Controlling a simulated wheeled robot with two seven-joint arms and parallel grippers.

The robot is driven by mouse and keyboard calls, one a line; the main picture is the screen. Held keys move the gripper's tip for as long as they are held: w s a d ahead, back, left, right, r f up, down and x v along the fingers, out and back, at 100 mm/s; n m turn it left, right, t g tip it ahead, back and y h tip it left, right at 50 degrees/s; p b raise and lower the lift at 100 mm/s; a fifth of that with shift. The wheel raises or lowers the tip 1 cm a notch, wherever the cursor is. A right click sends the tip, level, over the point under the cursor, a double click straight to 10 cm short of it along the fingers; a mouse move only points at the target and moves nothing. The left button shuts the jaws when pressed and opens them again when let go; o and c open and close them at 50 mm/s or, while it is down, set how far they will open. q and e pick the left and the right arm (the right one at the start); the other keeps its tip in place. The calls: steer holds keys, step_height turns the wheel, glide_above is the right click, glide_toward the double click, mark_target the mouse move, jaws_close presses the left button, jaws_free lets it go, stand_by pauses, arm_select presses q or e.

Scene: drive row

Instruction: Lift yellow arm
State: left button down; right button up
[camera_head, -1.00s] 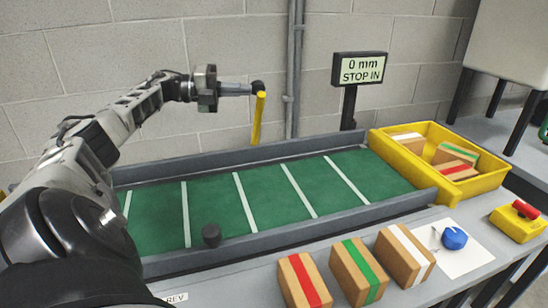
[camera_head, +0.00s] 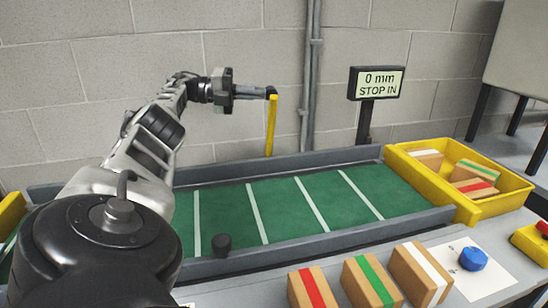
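The yellow arm (camera_head: 271,127) is a thin bar standing nearly upright at the back edge of the green belt (camera_head: 285,210). A dark piece sits at its top end. My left gripper (camera_head: 268,92) reaches in from the left at the height of that top end. Its fingers look closed together on the dark piece at the top of the yellow arm; the far finger is hidden. My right gripper is not in view.
A display (camera_head: 376,83) reads "0 mm STOP IN" behind the belt. A yellow crate (camera_head: 478,212) with several striped boxes stands at right. Red, green and white striped boxes (camera_head: 368,281) line the front ledge. A blue knob (camera_head: 473,259) and a dark knob (camera_head: 221,243) are near the front.

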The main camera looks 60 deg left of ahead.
arm_select(q)
steer(key=shift+a+r+t, duration=0.3)
steer(key=shift+a+r, duration=0.05)
steer(key=shift+r, duration=0.05)
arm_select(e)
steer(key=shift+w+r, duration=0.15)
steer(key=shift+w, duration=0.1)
arm_select(q)
steer(key=shift+r, duration=0.1)
steer(key=s+d+r+b, duration=0.7)
steer(key=d+r+b, duration=0.5)
steer(key=b, duration=0.2)
steer(key=shift+s+d, duration=0.25)
steer(key=shift+d, duration=0.05)
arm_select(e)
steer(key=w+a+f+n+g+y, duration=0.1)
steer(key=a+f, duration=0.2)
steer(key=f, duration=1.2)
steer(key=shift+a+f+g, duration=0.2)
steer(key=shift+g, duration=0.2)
